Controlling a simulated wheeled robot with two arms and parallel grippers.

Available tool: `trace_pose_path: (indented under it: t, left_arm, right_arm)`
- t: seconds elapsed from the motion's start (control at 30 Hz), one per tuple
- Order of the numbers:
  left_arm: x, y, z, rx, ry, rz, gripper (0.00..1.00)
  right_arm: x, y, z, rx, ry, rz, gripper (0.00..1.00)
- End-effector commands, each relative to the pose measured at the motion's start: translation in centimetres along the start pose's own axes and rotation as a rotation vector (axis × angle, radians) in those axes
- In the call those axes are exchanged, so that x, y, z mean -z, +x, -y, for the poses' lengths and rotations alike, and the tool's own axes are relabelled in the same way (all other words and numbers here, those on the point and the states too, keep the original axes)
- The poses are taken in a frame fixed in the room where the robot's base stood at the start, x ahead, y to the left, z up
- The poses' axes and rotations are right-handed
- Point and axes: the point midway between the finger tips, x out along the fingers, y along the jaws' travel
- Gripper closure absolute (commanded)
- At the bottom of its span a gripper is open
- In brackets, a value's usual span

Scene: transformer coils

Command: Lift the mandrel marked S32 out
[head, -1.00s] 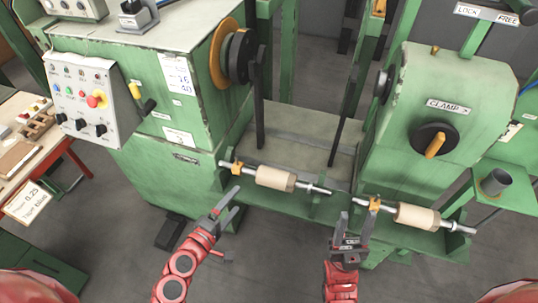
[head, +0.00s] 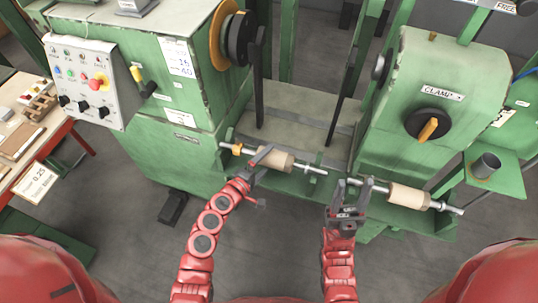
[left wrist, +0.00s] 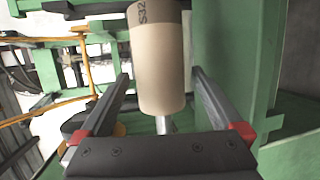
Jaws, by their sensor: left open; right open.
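The mandrel marked S32 (left wrist: 160,65) is a tan cylinder with a dark marked band, seen in the left wrist view between my spread fingers. In the head view this mandrel (head: 277,163) is the left of two, lying on its metal shaft in green supports. My left gripper (head: 264,164) is open at its left half; whether the fingers touch it I cannot tell. The fingers also show in the left wrist view (left wrist: 160,78). My right gripper (head: 354,186) is open and empty, close to the shaft left of the second mandrel (head: 408,197).
The green winding machine (head: 180,80) with its control panel (head: 90,82) stands left. The green clamp housing (head: 430,90) stands right, with a cup (head: 486,166) on a bracket beside it. An orange collar (head: 237,149) sits on the left shaft. A bench (head: 55,140) stands far left.

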Motion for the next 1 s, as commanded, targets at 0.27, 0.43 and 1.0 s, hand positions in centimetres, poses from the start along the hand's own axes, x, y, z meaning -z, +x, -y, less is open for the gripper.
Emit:
trace_pose_path:
  t: [0.27, 0.43, 1.0]
  left_arm:
    - [0.1, 3.1, -0.1, 0.002, 0.000, 0.003, 0.00]
    - [0.1, 4.9, 0.1, 0.002, 0.000, 0.002, 0.00]
    - [0.1, 5.2, 0.1, 0.002, 0.000, 0.001, 0.52]
  right_arm:
    - [0.1, 0.9, -0.1, 0.000, 0.000, 0.000, 0.50]
    - [0.1, 0.8, 0.0, 0.000, 0.000, 0.000, 0.50]
    - [0.1, 0.8, 0.0, 0.000, 0.000, 0.000, 0.50]
